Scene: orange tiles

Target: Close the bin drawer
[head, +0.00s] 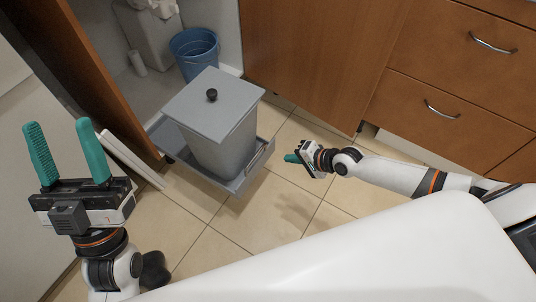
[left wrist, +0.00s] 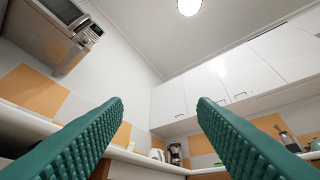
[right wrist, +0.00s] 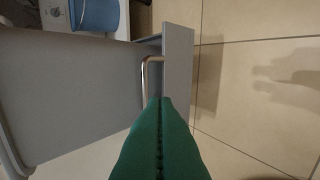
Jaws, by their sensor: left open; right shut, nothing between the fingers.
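The bin drawer (head: 232,186) is a grey pull-out tray, standing out of the open cabinet over the tiled floor. A grey lidded bin (head: 207,145) with a black knob stands in it. In the right wrist view the drawer's front panel (right wrist: 178,75) and its metal handle (right wrist: 148,75) show close up. My right gripper (head: 289,158) is shut and empty, just right of the drawer front; in its wrist view the fingertips (right wrist: 162,100) overlap the lower end of the handle. I cannot tell whether they touch. My left gripper (head: 66,140) is open and empty, raised at the left, pointing up.
A blue bucket (head: 194,52) stands inside the cabinet behind the bin. An open wooden cabinet door (head: 95,75) is at the left. A closed wooden cabinet front (head: 310,45) and drawers (head: 450,75) stand at the right. The floor (head: 245,222) before the drawer is clear.

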